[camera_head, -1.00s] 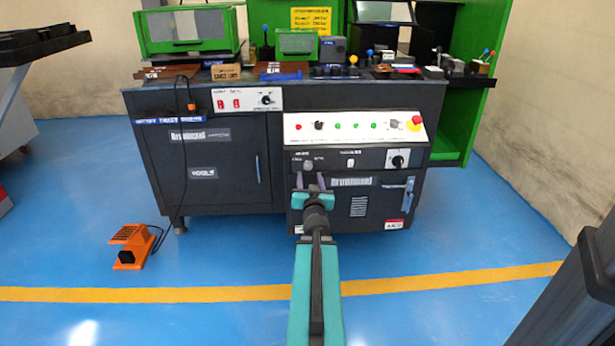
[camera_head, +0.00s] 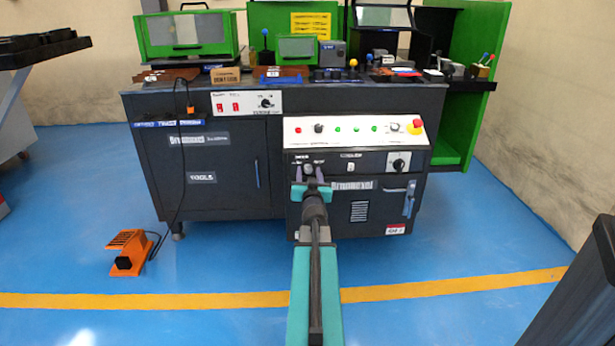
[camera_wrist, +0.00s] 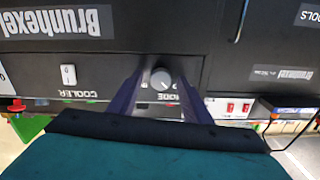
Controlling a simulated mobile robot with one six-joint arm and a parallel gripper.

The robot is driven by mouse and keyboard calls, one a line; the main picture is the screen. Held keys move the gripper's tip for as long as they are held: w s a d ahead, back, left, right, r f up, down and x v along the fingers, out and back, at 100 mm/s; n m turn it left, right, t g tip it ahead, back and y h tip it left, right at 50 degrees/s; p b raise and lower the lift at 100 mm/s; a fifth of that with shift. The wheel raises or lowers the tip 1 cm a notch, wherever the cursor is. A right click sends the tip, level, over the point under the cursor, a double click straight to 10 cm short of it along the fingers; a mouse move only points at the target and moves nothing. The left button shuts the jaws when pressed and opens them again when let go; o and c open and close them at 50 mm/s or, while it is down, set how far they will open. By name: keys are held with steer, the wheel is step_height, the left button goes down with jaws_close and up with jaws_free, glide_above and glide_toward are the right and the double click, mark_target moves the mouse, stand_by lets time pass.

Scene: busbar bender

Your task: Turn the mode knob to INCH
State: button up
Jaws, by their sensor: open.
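The mode knob (camera_wrist: 161,79) is a small round grey knob on the black panel, with the label MODE beside it. The wrist view is upside down, and the knob shows there between the two purple fingers. In the head view the knob (camera_head: 309,170) sits at the left of the lower black panel, just beyond the fingertips. My gripper (camera_head: 309,175) is open, with one finger on each side of the knob. I cannot tell whether the fingers touch it. The small position words around the knob are too blurred to read.
A white panel (camera_head: 355,130) with buttons and a red emergency stop (camera_head: 416,126) is just above. A cooler switch (camera_head: 351,168) and another dial (camera_head: 398,165) are to the right. An orange foot pedal (camera_head: 127,253) lies on the blue floor at left.

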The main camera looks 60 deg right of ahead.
steer(key=shift+c, duration=0.3)
steer(key=c, duration=1)
steer(key=shift+a, duration=0.3)
steer(key=shift+d+r, duration=0.1)
steer(key=shift+d, duration=0.2)
steer(key=shift+w, duration=0.1)
